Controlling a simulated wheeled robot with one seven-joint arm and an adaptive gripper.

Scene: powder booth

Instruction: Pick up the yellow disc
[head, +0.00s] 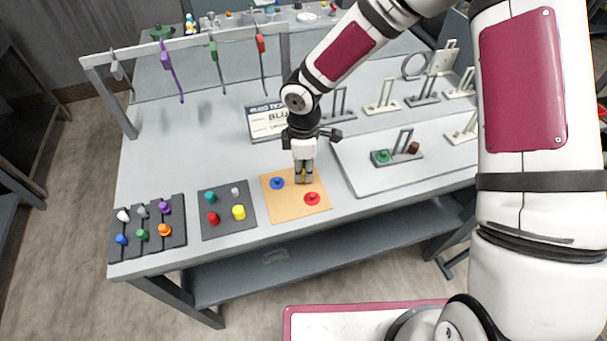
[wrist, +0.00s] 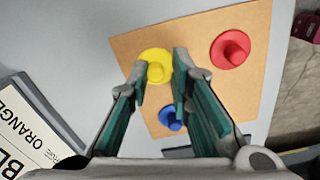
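The yellow disc (wrist: 152,54) has a raised yellow knob and lies on a tan square board. In the wrist view it shows between the fingertips of my gripper (wrist: 160,68), which stand apart on either side of the knob. I cannot tell whether either finger touches it. In the head view my gripper (head: 303,176) is low over the board (head: 287,207) and hides most of the yellow disc. A blue disc (head: 277,183) and a red disc (head: 312,198) lie on the same board.
Left of the board, a dark tray (head: 226,226) holds several coloured pegs, and another (head: 150,245) holds more. A sign (head: 268,120) stands behind. A white panel with grey holders (head: 380,185) is to the right. Tools hang from a rail (head: 195,42).

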